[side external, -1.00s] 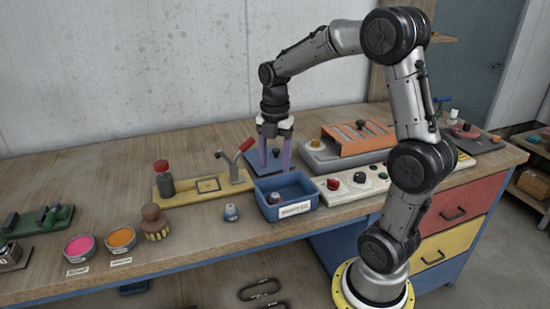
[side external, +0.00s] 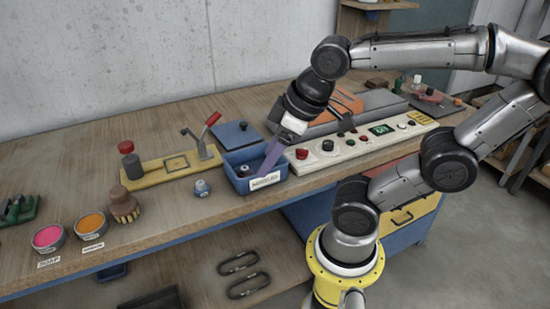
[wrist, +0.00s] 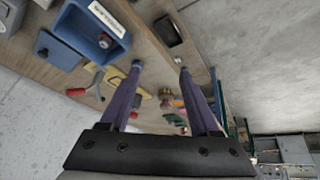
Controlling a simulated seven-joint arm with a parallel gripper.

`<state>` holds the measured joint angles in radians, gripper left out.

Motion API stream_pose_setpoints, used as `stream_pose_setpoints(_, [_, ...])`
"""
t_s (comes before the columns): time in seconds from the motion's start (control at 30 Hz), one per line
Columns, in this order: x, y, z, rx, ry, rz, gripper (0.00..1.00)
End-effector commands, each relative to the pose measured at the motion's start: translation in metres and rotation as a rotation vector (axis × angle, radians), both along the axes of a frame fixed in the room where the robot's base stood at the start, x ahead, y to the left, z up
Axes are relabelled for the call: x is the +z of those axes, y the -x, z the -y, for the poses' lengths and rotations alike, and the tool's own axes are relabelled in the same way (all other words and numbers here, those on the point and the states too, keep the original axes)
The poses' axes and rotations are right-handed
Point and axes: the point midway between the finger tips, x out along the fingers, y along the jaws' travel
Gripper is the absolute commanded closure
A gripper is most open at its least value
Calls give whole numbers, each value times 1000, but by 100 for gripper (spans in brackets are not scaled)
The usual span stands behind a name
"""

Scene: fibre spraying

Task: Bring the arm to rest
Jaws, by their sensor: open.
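My gripper (wrist: 160,68) is open, its two purple fingers apart with nothing between them in the wrist view. In the side view my gripper (side external: 267,163) is tilted, fingers pointing down and left. There the fingers overlap one another and cross in front of the blue bin (side external: 243,186); I cannot tell how far above or before it they are. The bin has a white label and a small capped item (side external: 244,171) inside. It also shows in the wrist view (wrist: 70,22), at upper left.
A control panel (side external: 330,163) with knobs lies right of the bin. A blue lid plate (side external: 237,134), a yellow fixture (side external: 165,175) with a red-handled lever, a brush (side external: 124,205) and pink (side external: 47,237) and orange (side external: 91,225) tubs stand on the bench. Bare wood shows along its front.

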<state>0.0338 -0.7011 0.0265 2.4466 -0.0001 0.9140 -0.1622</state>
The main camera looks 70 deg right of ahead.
Motion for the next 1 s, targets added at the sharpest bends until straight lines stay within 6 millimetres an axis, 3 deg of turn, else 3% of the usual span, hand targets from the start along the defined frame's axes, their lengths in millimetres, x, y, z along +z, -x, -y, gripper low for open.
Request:
stream_pose_setpoints(0.23, [-4, 11, -6, -111, -74, 38, 37])
stream_pose_setpoints(1.0, [-4, 11, -6, -111, -73, 37, 37])
